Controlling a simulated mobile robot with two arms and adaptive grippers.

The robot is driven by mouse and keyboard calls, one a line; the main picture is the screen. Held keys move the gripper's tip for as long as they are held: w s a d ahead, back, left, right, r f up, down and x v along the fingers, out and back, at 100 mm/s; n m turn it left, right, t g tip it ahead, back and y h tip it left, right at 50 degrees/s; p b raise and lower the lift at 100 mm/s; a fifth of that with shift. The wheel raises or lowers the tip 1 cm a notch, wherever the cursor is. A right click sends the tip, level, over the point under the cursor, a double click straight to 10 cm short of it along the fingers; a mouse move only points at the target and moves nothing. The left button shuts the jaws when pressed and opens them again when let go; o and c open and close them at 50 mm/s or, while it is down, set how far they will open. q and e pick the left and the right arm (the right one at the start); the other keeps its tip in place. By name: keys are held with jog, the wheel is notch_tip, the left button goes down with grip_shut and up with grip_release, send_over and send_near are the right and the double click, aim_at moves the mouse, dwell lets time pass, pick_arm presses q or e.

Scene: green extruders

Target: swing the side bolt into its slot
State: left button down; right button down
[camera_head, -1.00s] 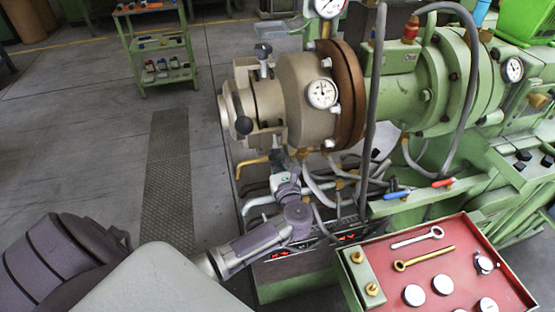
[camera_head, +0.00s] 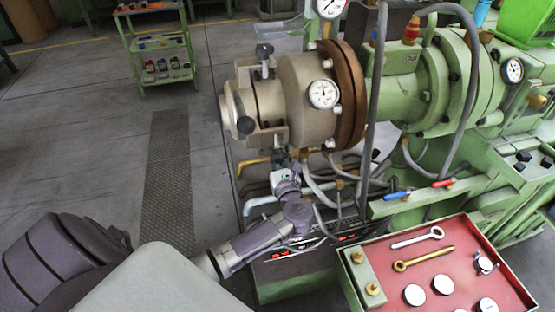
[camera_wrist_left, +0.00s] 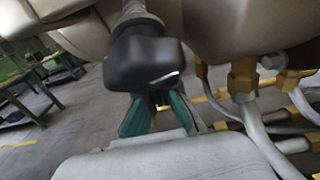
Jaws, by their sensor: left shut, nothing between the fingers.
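The slot is not clear.
Another black-knobbed bolt (camera_head: 264,52) stands on top of the head. Grey hoses with brass fittings (camera_wrist_left: 243,80) hang close on the right of the left wrist view. A red tray (camera_head: 450,262) holds wrenches and gauges.

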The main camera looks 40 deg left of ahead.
aim_at(280, 154)
pick_arm(q)
jog(key=shift+d+r, duration=0.1)
jog(key=shift+s+d+r+p, duration=0.3)
jog(key=shift+r, duration=0.1)
jog(key=shift+s+d+r+p, duration=0.3)
jog(key=shift+r+p, duration=0.1)
jog(key=shift+r, duration=0.25)
dwell(0.3)
jog(key=shift+s+d+r+p, duration=0.25)
jog(key=shift+r+p, duration=0.15)
jog(key=shift+r, duration=0.2)
jog(key=shift+s+d+r+p, duration=0.15)
jog(key=shift+r+p, duration=0.25)
jog(key=shift+r, duration=0.45)
